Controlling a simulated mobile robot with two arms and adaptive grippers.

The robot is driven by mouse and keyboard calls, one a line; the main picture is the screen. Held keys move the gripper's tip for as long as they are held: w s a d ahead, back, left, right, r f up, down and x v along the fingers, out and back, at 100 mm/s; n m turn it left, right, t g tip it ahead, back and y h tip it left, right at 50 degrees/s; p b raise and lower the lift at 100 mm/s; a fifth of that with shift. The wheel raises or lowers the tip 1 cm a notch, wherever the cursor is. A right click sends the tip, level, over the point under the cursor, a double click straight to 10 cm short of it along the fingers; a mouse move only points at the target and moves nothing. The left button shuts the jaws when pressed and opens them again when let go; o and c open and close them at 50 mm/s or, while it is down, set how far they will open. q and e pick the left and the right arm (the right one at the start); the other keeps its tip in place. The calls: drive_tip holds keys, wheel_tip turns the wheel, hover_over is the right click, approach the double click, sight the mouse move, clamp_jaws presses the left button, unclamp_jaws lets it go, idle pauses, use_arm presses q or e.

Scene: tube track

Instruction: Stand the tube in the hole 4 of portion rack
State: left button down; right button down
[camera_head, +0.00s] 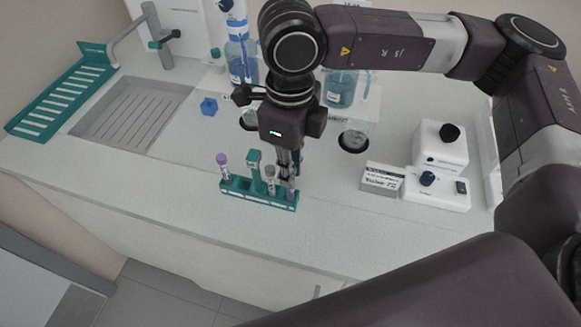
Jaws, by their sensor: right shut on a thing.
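The portion rack (245,196) is a teal rack near the front edge of the counter. A purple-capped tube (224,168) stands at its left end. A grey-capped tube (270,180) stands right of the rack's upright teal handle (254,162). My right gripper (287,172) points down over the rack's right end. It is shut on a tube (291,188), which is mostly hidden by the fingers. The tube looks upright at the right end; I cannot tell how deep it sits. My left gripper is not in view.
A white box (382,178) and a white device with black knobs (440,150) stand to the right. Blue-liquid bottles (341,88) stand behind my arm. The front counter is clear.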

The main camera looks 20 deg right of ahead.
drive_tip(key=shift+f, duration=0.1)
drive_tip(key=c, duration=1.8)
unclamp_jaws()
drive_tip(key=shift+c, duration=0.2)
wheel_tip(320, 180, up, 12)
